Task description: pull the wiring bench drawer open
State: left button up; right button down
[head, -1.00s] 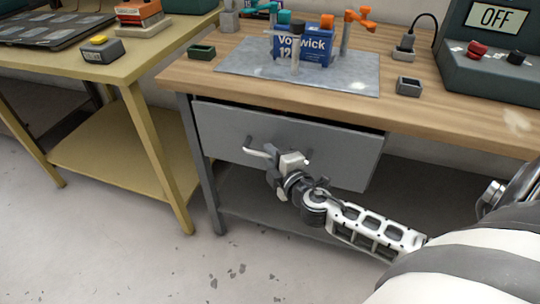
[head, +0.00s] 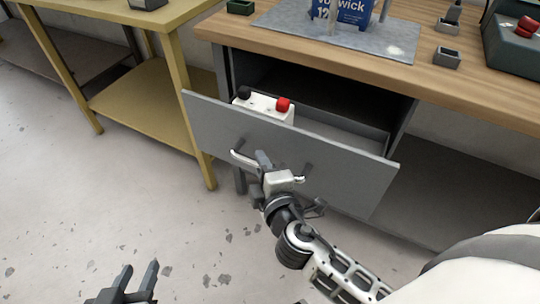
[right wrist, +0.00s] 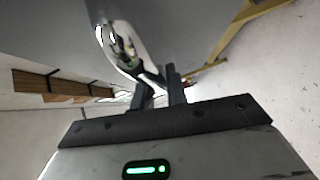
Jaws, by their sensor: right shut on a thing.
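The grey drawer (head: 345,178) of the wooden-topped wiring bench (head: 300,50) stands partly open, its front pulled out from the frame. My right gripper (head: 268,165) is shut on the drawer's bar handle (head: 243,158) near its middle. The handle also shows as a shiny bar (right wrist: 122,48) in the right wrist view, close at the fingers. Inside the drawer, at its left, a white block (head: 262,106) with a black and a red knob shows; its lower part is hidden by the drawer front. My left gripper (head: 140,280) is open and empty at the bottom left, above the floor.
A yellow table (head: 150,95) with a lower shelf stands to the left. On the bench are a blue battery (head: 345,12) on a grey mat (head: 385,48), a small grey tray (head: 447,57) and a dark green device (head: 512,48). The floor before the drawer is clear.

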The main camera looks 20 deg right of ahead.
pick_arm(q)
jog(key=shift+s, duration=0.2)
pick_arm(e)
jog(key=shift+s+a, duration=0.15)
pick_arm(q)
jog(key=shift+f, duration=0.1)
pick_arm(e)
jog(key=c, duration=1.4)
grip_release()
